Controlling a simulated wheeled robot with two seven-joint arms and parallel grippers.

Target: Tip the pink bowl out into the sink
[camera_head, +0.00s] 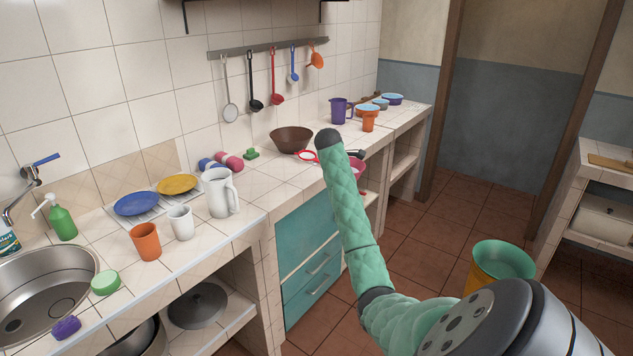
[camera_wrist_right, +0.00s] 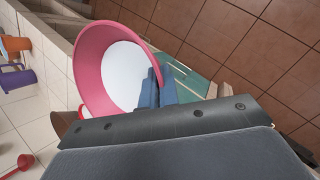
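The pink bowl (camera_wrist_right: 95,62) fills the upper middle of the right wrist view, with its opening facing the camera and white inside it. My right gripper (camera_wrist_right: 158,88) has its two blue fingers close together at the bowl's rim, one on each side of the wall, and looks shut on it. In the head view, the bowl (camera_head: 357,169) shows only partly behind my right arm, near the counter's front edge. I cannot tell whether it is lifted. The metal sink (camera_head: 50,285) is at the lower left. My left gripper is out of view.
Between bowl and sink stand a white pitcher (camera_head: 219,193), white mug (camera_head: 180,223), orange cup (camera_head: 146,242), and blue (camera_head: 137,204) and yellow plates (camera_head: 177,184). A brown bowl (camera_head: 291,139) sits behind. A green sponge (camera_head: 106,282) and purple sponge (camera_head: 66,327) lie by the sink.

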